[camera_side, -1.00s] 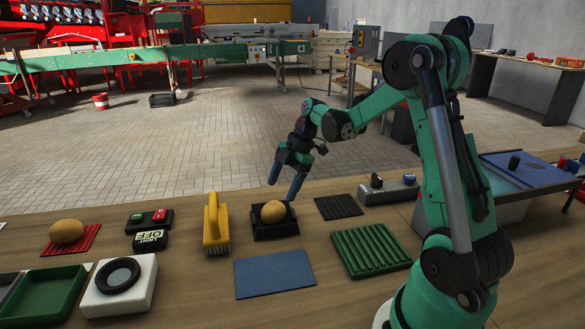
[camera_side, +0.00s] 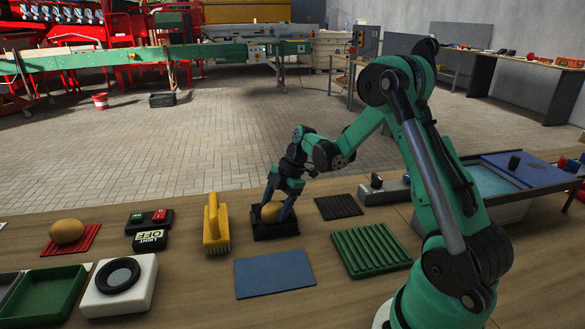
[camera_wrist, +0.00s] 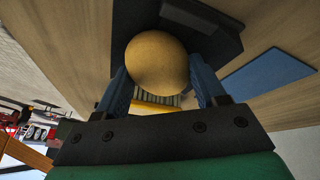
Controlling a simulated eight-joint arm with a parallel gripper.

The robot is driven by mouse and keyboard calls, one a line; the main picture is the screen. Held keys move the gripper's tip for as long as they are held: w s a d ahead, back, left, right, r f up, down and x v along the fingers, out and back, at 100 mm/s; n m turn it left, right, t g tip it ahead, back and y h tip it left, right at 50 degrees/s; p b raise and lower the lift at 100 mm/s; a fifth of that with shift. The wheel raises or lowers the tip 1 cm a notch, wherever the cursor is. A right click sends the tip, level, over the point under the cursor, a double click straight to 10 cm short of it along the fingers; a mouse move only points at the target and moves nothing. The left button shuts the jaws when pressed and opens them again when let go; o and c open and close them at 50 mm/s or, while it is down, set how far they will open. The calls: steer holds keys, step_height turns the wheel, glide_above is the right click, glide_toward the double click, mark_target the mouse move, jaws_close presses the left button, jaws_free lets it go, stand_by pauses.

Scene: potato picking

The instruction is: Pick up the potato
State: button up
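A yellow-brown potato (camera_side: 271,213) sits in a small black tray (camera_side: 276,231) on the wooden bench; it also shows in the wrist view (camera_wrist: 157,62). My gripper (camera_side: 278,208) points down over the tray, with its blue fingers open on either side of this potato. In the wrist view the fingers stand left and right of the potato, spread about as wide as it; whether they touch it is hard to tell. A second potato (camera_side: 67,231) lies on a red ribbed mat (camera_side: 85,245) at the left, away from my gripper.
A yellow brush (camera_side: 215,228) stands just left of the tray. A blue mat (camera_side: 274,274) lies in front, a green ribbed mat (camera_side: 370,250) front right, and a dark mat (camera_side: 339,207) to the right. A white block with a black ring (camera_side: 119,285) and green tray (camera_side: 45,296) are at left.

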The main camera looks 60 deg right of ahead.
mark_target(276, 205)
steer(key=shift+c, duration=0.3)
steer(key=shift+r, duration=0.15)
step_height(276, 205, up, 18)
steer(key=shift+r, duration=0.2)
steer(key=shift+s+d+f+m+g+h, duration=0.3)
steer(key=shift+s+f+m+g+h, duration=0.8)
steer(key=shift+s+f+m, duration=3.45)
steer(key=shift+s+d+f+m+g+h, duration=0.55)
steer(key=shift+s+m+h, duration=1.5)
steer(key=shift+m, duration=5.4)
steer(key=shift+s+d+f+m+g+h, duration=0.1)
steer(key=shift+s+f+m+g+h, duration=0.8)
steer(key=shift+s+f+m, duration=3.85)
steer(key=r, duration=0.1)
steer(key=w+r+m, duration=0.1)
steer(key=r+m, duration=0.1)
steer(key=shift+w+r+m, duration=0.15)
steer(key=shift+w+m, duration=0.1)
steer(key=shift+w, duration=0.05)
